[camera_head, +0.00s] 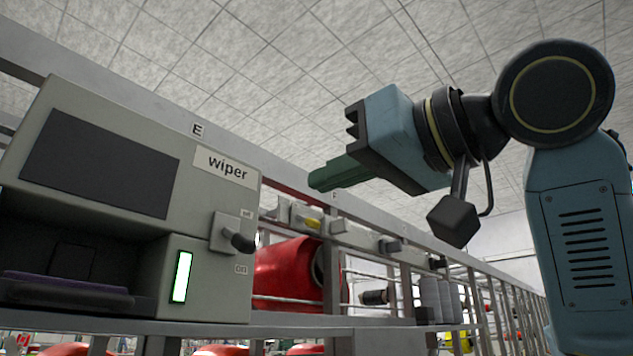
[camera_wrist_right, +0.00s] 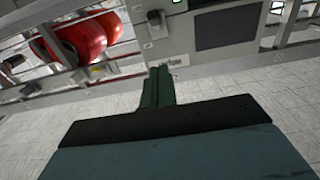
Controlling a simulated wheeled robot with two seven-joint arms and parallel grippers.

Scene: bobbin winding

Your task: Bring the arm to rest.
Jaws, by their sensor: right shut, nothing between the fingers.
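My right arm comes in from the right in the head view, raised against the ceiling. Its gripper (camera_head: 322,179) points left toward the machine row, with dark green fingers together and nothing between them. In the right wrist view the gripper (camera_wrist_right: 160,72) shows its green fingers closed side by side. The fingertips overlap the machine row in the picture, but I see no contact. My left gripper is not in view.
A grey box labelled "wiper" (camera_head: 229,167) stands at left with a dark panel, a black knob (camera_head: 240,242) and a lit green-white indicator (camera_head: 181,277). A red cylinder (camera_head: 287,275) sits beside it in the frame. Grey cones (camera_head: 430,300) stand farther right. Free space surrounds the raised arm.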

